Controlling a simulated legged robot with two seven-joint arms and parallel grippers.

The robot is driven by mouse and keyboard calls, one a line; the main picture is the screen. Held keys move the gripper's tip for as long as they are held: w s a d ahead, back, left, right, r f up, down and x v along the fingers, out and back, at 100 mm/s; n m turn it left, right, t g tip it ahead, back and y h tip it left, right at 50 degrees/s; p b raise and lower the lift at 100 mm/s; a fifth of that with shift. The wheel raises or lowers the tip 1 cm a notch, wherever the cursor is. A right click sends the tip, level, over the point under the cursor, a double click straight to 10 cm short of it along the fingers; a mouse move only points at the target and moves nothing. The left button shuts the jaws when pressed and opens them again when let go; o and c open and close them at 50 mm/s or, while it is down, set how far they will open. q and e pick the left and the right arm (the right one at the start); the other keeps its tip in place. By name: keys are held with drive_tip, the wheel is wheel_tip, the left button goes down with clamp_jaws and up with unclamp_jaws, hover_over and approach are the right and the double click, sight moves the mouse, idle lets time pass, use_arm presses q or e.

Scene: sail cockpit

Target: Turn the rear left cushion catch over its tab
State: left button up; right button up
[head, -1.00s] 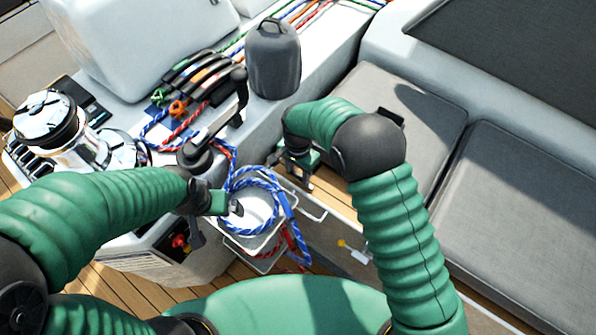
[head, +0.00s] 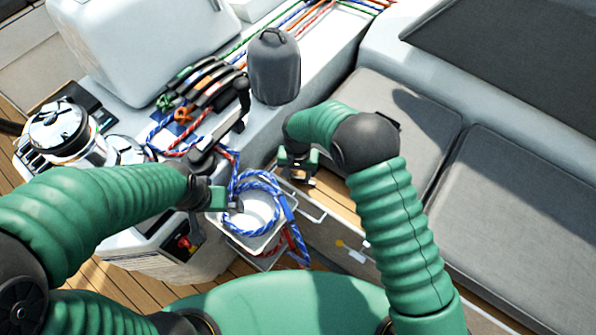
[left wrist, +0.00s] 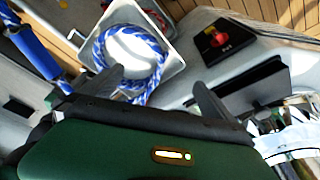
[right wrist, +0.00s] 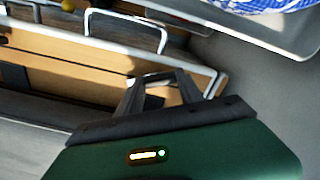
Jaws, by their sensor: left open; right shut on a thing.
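My right gripper (head: 298,178) is at the front edge of the cushioned bench, left of the far grey cushion (head: 420,110). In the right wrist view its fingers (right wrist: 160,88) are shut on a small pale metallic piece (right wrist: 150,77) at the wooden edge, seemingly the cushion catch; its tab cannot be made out. A yellow-knobbed catch with a white plate (head: 352,250) sits on the bench front, nearer me. My left gripper (head: 238,207) is open and empty by the white tray of blue rope. The left wrist view shows its spread fingers (left wrist: 158,90).
A near grey cushion (head: 525,220) lies on the right. Metal rails (right wrist: 125,25) run along the bench front. The rope tray (head: 240,245), winch (head: 60,130), lever (head: 235,110) and dark grey covered item (head: 274,68) crowd the left side.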

sight(298, 177)
drive_tip(key=n+p, duration=0.1)
drive_tip(key=n, duration=0.1)
drive_tip(key=shift+r+n, duration=0.15)
drive_tip(key=shift+n, duration=0.25)
drive_tip(key=n+p, duration=0.1)
drive_tip(key=n, duration=0.2)
drive_tip(key=shift+n+p, duration=0.3)
drive_tip(key=shift+p, duration=0.1)
drive_tip(key=n+p, duration=0.1)
drive_tip(key=n, duration=0.4)
drive_tip(key=shift+n, duration=0.4)
drive_tip(key=o, duration=1.4)
wheel_tip(298, 177, up, 16)
drive_tip(key=p, duration=0.2)
drive_tip(key=shift+r+p, duration=0.25)
drive_tip(key=shift+p, duration=0.15)
